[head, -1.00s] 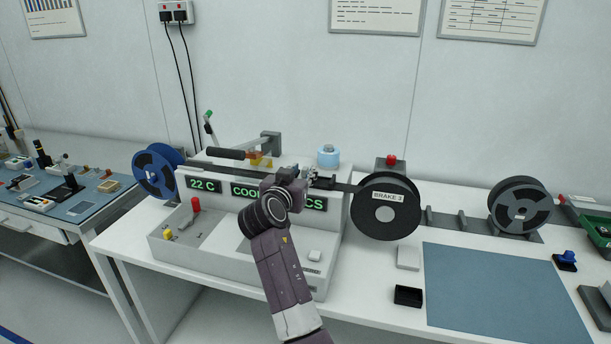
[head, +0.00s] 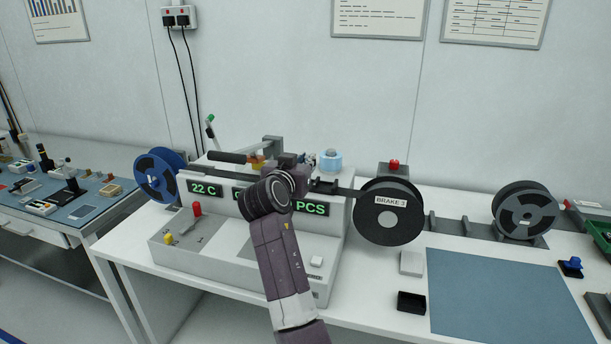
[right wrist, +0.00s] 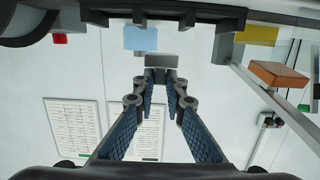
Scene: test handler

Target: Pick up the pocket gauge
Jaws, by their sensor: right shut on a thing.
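My right gripper (head: 306,160) is over the top of the grey test handler (head: 240,262), near its middle. In the right wrist view its two fingers (right wrist: 161,82) are closed together at the tips on a small grey block (right wrist: 162,60), which I take to be the pocket gauge. The block shows clear at the fingertips against the pale wall. In the head view the hand and arm largely hide it. My left gripper is not in view.
A blue reel (head: 158,176) and a black reel (head: 388,224) flank the handler. A dark handle (head: 229,157) lies to the left. The blue-grey mat (head: 500,295) is bare.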

